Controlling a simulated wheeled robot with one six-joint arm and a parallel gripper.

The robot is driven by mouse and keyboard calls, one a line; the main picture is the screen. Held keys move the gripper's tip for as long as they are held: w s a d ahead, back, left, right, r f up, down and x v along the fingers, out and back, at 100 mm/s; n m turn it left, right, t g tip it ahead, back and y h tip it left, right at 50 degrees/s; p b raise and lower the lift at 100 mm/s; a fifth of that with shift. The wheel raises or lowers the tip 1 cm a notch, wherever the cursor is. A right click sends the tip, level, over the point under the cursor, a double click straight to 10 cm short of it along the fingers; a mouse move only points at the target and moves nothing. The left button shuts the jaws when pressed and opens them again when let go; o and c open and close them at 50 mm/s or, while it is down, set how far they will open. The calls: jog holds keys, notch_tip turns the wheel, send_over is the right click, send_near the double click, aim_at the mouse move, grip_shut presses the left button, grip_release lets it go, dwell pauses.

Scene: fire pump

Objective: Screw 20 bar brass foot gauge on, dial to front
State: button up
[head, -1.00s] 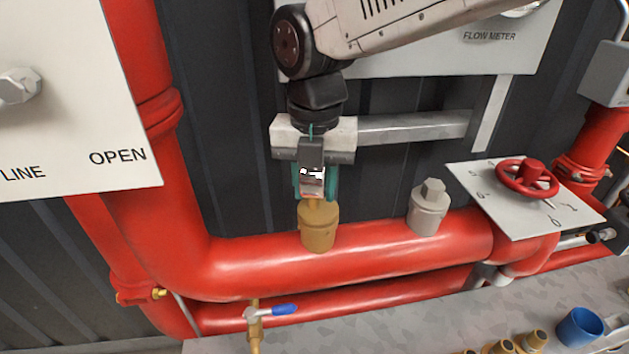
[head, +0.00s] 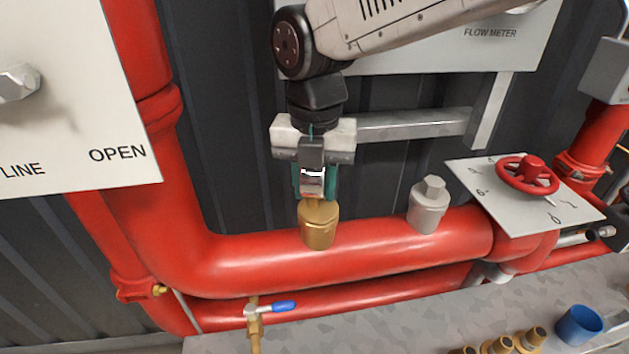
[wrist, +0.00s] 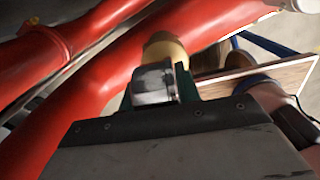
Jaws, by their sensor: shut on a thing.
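My gripper (head: 314,185) points down above the red pipe, its teal fingers shut on the gauge (head: 312,177). The gauge shows as a small chrome and dark body between the fingers; its dial cannot be read. Directly below is the brass socket (head: 318,229) standing on the pipe. The gauge's lower end meets the top of the socket; how far it is seated cannot be told. In the wrist view the gauge (wrist: 154,86) covers part of the brass socket (wrist: 166,48), beside a dark green finger.
A grey capped stub (head: 428,207) stands on the pipe to the right, near a red handwheel (head: 528,176). A blue-handled valve (head: 270,310) is below. Brass fittings (head: 520,340) and a blue cup (head: 579,325) sit at lower right. A grey rail (head: 415,127) runs behind my gripper.

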jog(key=c, duration=0.3)
jog(key=m, duration=0.6)
jog(key=shift+w+d, duration=0.1)
jog(key=shift+w, duration=0.05)
jog(key=shift+r+m, duration=0.1)
jog(key=shift+m, duration=0.3)
jog(key=m, duration=0.3)
jog(key=shift+d+m, duration=0.1)
jog(key=shift+m, duration=0.3)
jog(key=shift+w+m, duration=0.1)
jog(key=shift+m, duration=1.6)
jog(key=o, duration=1.6)
jog(key=shift+c, duration=0.2)
